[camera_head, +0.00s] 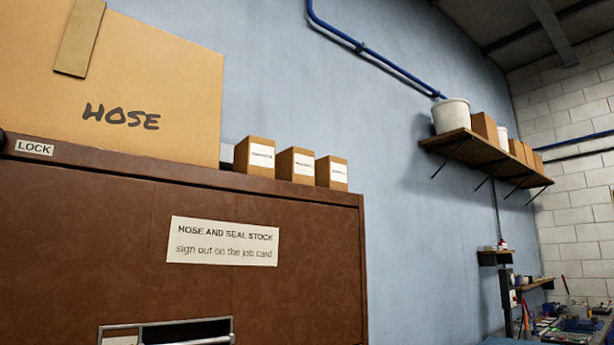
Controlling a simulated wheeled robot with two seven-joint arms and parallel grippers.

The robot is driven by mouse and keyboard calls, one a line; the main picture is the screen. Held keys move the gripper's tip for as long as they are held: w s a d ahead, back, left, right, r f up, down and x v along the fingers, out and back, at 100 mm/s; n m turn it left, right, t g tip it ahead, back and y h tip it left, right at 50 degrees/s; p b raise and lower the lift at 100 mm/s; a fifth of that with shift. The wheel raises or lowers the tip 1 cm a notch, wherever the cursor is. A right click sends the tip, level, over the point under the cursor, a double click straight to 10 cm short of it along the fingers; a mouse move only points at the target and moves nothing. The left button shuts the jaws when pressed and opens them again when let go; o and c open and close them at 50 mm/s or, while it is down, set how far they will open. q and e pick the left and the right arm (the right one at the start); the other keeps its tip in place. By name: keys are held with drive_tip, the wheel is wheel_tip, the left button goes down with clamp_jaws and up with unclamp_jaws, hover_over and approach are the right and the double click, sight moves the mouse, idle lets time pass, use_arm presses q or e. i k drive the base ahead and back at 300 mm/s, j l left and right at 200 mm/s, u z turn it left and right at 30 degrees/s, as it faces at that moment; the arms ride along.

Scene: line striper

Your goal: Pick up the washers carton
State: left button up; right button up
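Three small brown cartons with white labels stand in a row on top of a brown cabinet (300,230): a left one (243,157), a middle one (285,165) and a right one (324,173). Their label print is too small to read, so I cannot tell which is the washers carton. They stand upright near the cabinet's right end. Neither of my grippers is in view.
A large cardboard box marked HOSE (170,90) stands on the cabinet left of the cartons. A wall shelf (490,155) at right holds a white bucket (451,115) and several boxes. A cluttered bench (575,325) stands far right.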

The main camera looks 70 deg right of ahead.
sight(297, 164)
drive_tip(key=z, duration=2.05)
drive_tip(key=i+l, duration=0.1)
drive_tip(key=l, duration=1.2)
drive_tip(key=i+l, duration=0.15)
drive_tip(key=l, duration=0.5)
